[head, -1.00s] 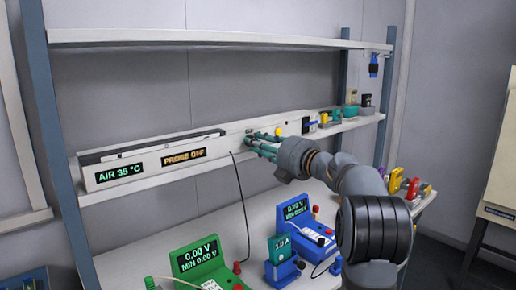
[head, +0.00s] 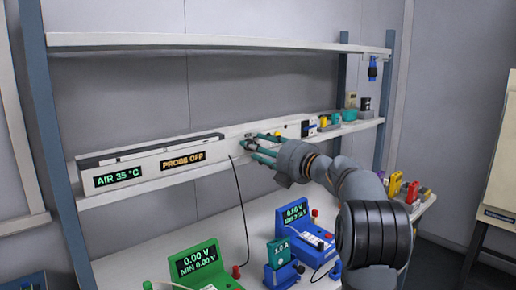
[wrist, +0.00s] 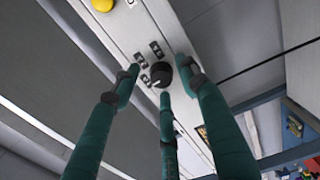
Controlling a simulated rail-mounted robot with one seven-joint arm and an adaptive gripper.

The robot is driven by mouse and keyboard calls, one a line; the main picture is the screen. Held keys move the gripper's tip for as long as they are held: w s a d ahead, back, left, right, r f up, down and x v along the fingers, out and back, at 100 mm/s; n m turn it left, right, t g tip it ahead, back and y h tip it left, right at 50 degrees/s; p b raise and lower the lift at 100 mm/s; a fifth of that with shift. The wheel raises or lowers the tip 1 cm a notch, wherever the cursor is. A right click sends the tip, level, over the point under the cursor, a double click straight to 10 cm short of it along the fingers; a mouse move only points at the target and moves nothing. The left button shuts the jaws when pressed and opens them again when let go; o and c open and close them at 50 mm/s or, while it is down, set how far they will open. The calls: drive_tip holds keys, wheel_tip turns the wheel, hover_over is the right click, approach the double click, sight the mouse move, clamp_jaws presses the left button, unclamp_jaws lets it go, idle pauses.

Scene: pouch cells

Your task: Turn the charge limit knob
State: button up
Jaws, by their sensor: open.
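The black round knob (wrist: 161,74) with a white pointer line sits on the white panel, with small dark labels beside it. My gripper (wrist: 160,76) has its three green fingers spread around the knob, with visible gaps. I cannot tell whether any finger touches it. In the head view my gripper (head: 252,145) reaches the front of the long white panel (head: 222,148) on the lower shelf. The knob is too small and covered by the fingers there to make out clearly.
A yellow button (wrist: 102,4) is on the same panel. A black cable hangs left of my gripper. Below stand a green meter (head: 200,268), a blue meter (head: 300,222) and a green 1.0 A unit (head: 279,252) in a blue base. Small items line the shelf's right end.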

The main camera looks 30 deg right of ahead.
drive_tip(key=v, duration=1.2)
drive_tip(key=x, duration=1.2)
